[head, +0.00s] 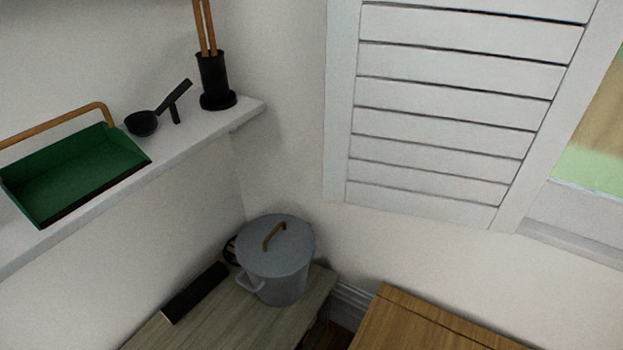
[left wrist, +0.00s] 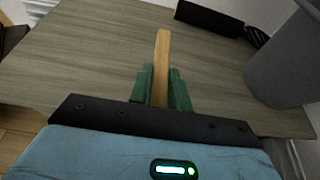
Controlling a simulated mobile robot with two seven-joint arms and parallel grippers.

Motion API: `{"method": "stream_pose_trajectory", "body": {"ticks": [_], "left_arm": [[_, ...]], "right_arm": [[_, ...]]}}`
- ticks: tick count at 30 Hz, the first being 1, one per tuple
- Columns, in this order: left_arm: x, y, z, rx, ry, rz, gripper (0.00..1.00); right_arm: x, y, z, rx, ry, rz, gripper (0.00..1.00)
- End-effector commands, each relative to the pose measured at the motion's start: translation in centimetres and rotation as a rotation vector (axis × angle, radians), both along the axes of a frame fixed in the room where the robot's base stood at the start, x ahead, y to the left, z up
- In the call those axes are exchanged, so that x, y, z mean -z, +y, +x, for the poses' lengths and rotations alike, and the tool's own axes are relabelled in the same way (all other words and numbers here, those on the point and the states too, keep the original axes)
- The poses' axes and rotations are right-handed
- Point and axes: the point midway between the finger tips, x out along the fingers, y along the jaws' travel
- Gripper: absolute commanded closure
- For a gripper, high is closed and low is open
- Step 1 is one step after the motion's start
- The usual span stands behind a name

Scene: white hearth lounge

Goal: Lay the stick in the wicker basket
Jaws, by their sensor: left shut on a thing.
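A light wooden stick (left wrist: 162,60) shows in the left wrist view, pointing away from me between the green fingers of my left gripper (left wrist: 163,84). The gripper is shut on the stick. Stick and gripper are over the grey wooden table (left wrist: 95,55); I cannot tell how far above it. The left gripper is not in the head view. My right gripper is in neither view. No wicker basket shows in these frames.
A grey lidded pot (head: 277,262) stands on the table's far end, beside a black bar-shaped object (head: 195,292). A white shelf (head: 190,140) holds a green tray (head: 75,175), a black ladle-like item (head: 142,123) and a black holder (head: 213,80). A brown wooden surface (head: 420,325) is at right.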

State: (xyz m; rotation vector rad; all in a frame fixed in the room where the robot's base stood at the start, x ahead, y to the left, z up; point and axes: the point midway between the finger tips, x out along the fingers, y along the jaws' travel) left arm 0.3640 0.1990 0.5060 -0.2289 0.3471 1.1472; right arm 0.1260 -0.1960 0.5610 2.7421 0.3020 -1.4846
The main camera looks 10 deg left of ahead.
Motion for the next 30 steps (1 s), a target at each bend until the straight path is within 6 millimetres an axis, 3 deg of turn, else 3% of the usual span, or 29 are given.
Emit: {"method": "stream_pose_trajectory", "body": {"ticks": [1, 3, 12, 21, 30], "left_arm": [[-1.6, 0.0, 2.4, 0.018, -0.011, -0.002, 1.00], [-3.8, 0.0, 4.9, 0.058, -0.010, -0.002, 1.00], [-12.5, 0.1, 12.1, 0.256, -0.009, -0.002, 1.00], [-22.0, 0.5, 16.7, 0.491, -0.009, 0.003, 1.00], [-33.3, 1.1, 18.8, 0.761, -0.012, 0.004, 1.00]], "right_arm": [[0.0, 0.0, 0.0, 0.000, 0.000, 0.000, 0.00], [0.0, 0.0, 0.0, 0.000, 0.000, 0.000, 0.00], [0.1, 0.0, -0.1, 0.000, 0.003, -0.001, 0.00], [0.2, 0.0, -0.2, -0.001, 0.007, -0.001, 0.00], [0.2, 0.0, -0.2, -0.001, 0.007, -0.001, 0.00]]}}
